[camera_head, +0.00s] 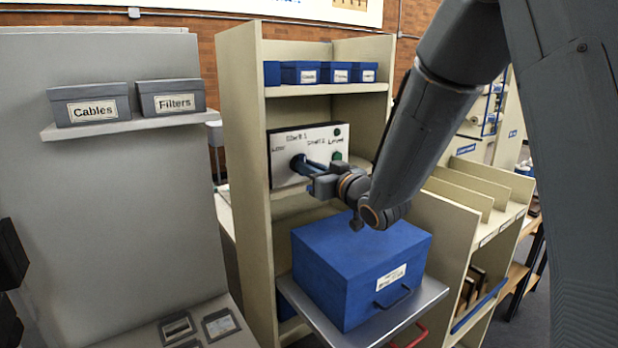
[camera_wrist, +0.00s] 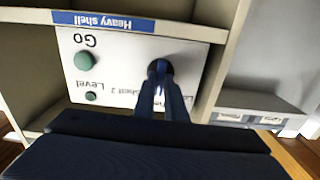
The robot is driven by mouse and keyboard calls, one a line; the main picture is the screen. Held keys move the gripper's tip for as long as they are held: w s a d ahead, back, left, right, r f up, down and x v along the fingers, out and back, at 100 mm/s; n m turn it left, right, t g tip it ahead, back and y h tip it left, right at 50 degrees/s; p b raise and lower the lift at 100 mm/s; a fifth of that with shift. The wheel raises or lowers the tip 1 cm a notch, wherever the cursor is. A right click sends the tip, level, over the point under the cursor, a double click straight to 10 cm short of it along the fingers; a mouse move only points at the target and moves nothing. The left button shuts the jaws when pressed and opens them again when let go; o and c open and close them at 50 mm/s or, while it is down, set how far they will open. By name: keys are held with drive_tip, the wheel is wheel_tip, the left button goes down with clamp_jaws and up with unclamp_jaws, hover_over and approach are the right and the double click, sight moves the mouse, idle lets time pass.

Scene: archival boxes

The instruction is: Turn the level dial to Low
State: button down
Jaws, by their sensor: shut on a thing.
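The white control panel (camera_head: 283,157) is set in a beige shelf unit, with a dark round dial (camera_head: 296,163) on its left side. The wrist view shows the panel (camera_wrist: 120,54) upside down, with the dial (camera_wrist: 150,73) partly hidden behind my fingers. My gripper (camera_head: 304,163) reaches in from the right and is shut on the dial; its long fingers (camera_wrist: 160,75) also show in the wrist view. Labels around the dial include "Shelf 2" and one beginning "Lo". The dial's exact pointing is hidden.
Two green buttons, "Go" (camera_wrist: 82,60) and a smaller one by "Level" (camera_wrist: 91,96), sit on the panel beside the dial. A large blue box (camera_head: 345,262) stands on a grey platform (camera_head: 405,322) below my gripper. Small blue boxes (camera_head: 300,73) line the shelf above.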

drive_tip(key=n+b, duration=1)
drive_tip(key=shift+s+a+f, duration=0.1)
drive_tip(key=shift+f, duration=0.1)
idle(0.5)
drive_tip(key=c, duration=1.8)
unclamp_jaws()
drive_tip(key=shift+r, duration=0.1)
drive_tip(key=b+v, duration=0.1)
drive_tip(key=v, duration=0.6)
drive_tip(key=shift+s+d, duration=0.25)
drive_tip(key=shift+s, duration=0.1)
